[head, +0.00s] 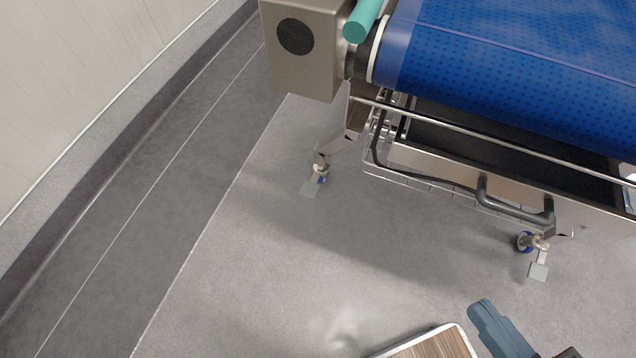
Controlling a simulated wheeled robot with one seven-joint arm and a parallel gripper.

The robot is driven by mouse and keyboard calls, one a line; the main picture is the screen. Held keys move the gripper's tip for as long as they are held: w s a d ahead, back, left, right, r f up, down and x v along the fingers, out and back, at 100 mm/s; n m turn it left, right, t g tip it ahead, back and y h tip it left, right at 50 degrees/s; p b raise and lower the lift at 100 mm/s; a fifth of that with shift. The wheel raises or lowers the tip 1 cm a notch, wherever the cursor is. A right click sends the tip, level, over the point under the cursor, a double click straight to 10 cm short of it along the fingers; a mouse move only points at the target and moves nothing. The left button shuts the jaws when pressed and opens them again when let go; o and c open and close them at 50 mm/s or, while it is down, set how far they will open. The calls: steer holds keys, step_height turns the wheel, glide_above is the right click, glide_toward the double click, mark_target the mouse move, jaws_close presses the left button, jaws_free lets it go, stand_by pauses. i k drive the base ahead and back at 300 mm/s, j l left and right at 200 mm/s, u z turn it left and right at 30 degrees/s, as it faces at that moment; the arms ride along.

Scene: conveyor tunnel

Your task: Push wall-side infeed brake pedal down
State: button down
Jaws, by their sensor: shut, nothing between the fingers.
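The wall-side infeed brake pedal (311,188) is a small flat grey plate low beside the caster (320,170) under the conveyor's left end. Nothing covers it, but its exact tilt is too small to tell. A similar grey pedal (539,271) sits by the other caster (525,241) at the right. My gripper (481,306) shows as a blue-grey shape at the bottom edge, pointing up and left. It is shut and empty, well below and right of the wall-side pedal, apart from it.
The conveyor with its blue belt (500,75) fills the upper right, its grey end box (304,62) overhanging the floor. A wire tray (430,187) and black cable hang below its frame. The pale wall (80,75) stands left. Floor between the pedals and my gripper is clear.

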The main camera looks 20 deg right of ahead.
mark_target(310, 189)
steer(key=i+j+z, duration=0.1)
steer(key=z, duration=0.3)
steer(key=i+j+z, duration=0.1)
steer(key=j+z, duration=0.3)
steer(key=i+j+z, duration=0.15)
steer(key=j+z, duration=0.15)
steer(key=j, duration=0.7)
steer(key=j+z, duration=0.25)
steer(key=j, duration=2.35)
steer(key=i+z, duration=0.05)
